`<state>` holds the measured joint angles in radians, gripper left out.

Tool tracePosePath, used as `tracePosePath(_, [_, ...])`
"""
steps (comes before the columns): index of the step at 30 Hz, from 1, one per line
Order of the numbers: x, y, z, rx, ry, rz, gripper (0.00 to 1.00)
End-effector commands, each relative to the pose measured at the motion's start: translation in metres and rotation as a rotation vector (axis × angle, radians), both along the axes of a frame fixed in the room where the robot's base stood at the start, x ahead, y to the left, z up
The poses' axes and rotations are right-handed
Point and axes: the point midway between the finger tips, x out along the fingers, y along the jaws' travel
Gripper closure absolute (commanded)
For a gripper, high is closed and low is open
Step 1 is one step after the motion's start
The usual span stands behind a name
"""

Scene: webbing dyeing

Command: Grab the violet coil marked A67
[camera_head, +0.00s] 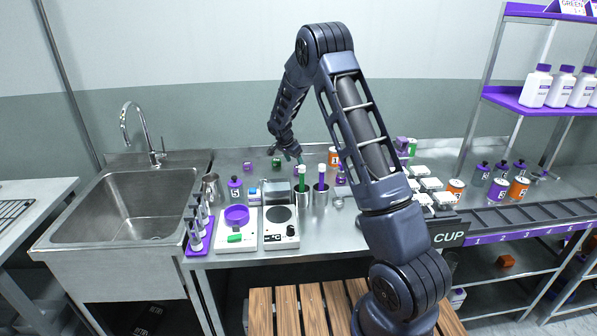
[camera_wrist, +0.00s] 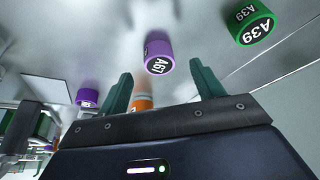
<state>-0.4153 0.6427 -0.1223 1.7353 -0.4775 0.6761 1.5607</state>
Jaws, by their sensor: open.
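In the head view my gripper (camera_head: 287,154) hangs low over the back of the steel counter. A small violet piece (camera_head: 247,167) sits left of it there, but I cannot read its label, so I cannot tell which coil it is.
A green coil marked A39 (camera_wrist: 252,27) lies to the right of A67, and another violet piece (camera_wrist: 87,97) to the left. An orange item (camera_wrist: 141,102) shows behind the fingers. In the head view, metal cups (camera_head: 303,203) and a hotplate (camera_head: 281,228) stand in front.

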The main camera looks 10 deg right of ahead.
Motion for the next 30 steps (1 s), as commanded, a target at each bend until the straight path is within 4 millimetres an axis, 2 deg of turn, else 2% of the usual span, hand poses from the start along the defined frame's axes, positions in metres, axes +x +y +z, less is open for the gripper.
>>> tracePosePath(12, [0.012,-0.018,-0.042,0.000,0.001,0.000,0.33])
tracePosePath(20, [0.013,-0.018,-0.045,0.000,0.000,0.000,0.33])
tracePosePath(27, [0.012,-0.018,-0.045,0.000,0.000,0.000,0.80])
tracePosePath(30, [0.012,-0.018,-0.045,0.000,0.000,0.000,0.81])
